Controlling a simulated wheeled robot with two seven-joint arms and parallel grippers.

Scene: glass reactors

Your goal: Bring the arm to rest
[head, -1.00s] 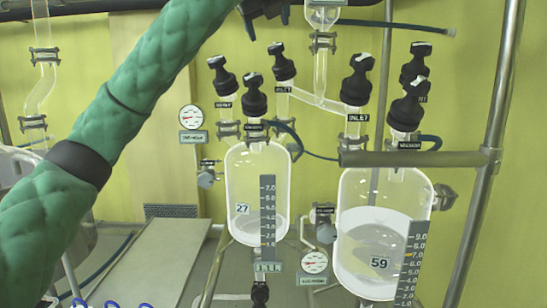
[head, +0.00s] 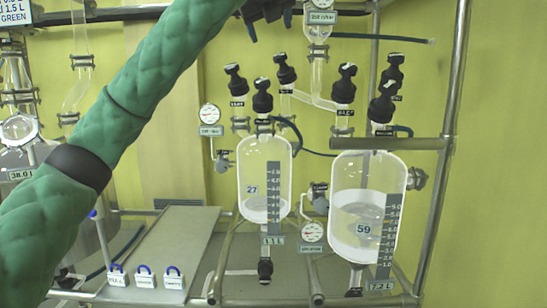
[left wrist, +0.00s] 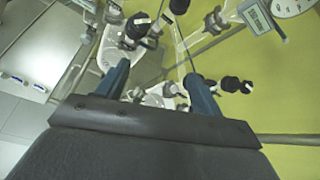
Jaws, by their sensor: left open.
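My left arm (head: 130,95), in a green quilted sleeve, crosses the left of the head view from lower left to the top. My left gripper (head: 265,10) is dark and partly cut off by the top edge. It is above the valve tops of the left reactor, with yellow wall behind. In the left wrist view, the left gripper (left wrist: 156,72) has its two blue-grey fingers apart, with no object held between them. Glassware and black valve caps show beyond the fingers. My right gripper is not in either view.
Two glass reactors, marked 27 (head: 263,180) and 59 (head: 362,225), hang in a metal pipe frame. A grey bench plate (head: 165,245) has several small padlock-like tags (head: 145,275) at its front. More glassware stands behind my arm at left. Bare yellow wall is at far right.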

